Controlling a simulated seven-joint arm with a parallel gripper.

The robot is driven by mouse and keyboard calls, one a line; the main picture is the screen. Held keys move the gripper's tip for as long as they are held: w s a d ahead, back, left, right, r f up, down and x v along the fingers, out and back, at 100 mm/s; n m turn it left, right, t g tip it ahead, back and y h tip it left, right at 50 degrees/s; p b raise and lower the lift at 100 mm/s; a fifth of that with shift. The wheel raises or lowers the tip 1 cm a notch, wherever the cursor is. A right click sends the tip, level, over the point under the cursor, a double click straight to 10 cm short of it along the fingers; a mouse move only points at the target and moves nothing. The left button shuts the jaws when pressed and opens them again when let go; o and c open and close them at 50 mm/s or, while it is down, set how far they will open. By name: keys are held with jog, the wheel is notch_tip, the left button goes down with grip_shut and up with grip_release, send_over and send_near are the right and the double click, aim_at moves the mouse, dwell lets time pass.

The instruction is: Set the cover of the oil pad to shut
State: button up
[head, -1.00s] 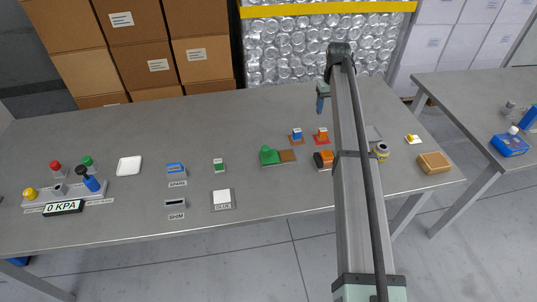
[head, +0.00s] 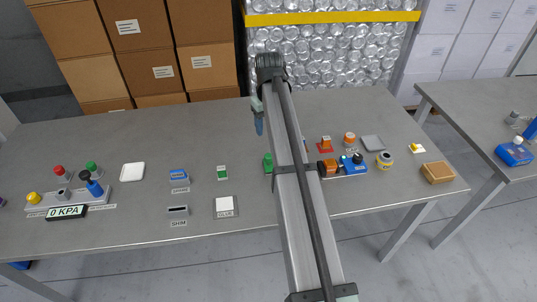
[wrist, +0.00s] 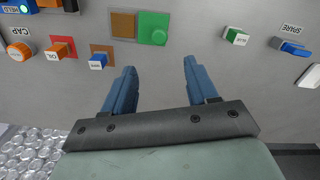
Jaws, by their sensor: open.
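The oil pad is a small red square with a red-orange block and a white "OIL" label, at the left of the wrist view (wrist: 60,48). In the head view it stands just right of my arm (head: 325,145). I cannot tell whether a cover on it is open. My gripper (wrist: 160,72) is open and empty, with blue fingers spread apart. In the head view my gripper (head: 259,123) hangs above the back part of the table, left of the oil pad and apart from it.
A blue block (wrist: 98,60) is next to the oil pad, and an orange cap (wrist: 20,51) is on its other side. A green block (wrist: 153,28) beside a brown square (wrist: 123,24) lies ahead of my fingers. The table's back left (head: 190,125) is clear.

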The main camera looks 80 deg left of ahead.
aim_at(268, 155)
notch_tip(268, 155, down, 14)
jog(key=shift+r, duration=0.15)
dwell(0.4)
jog(key=shift+c, duration=0.4)
grip_shut()
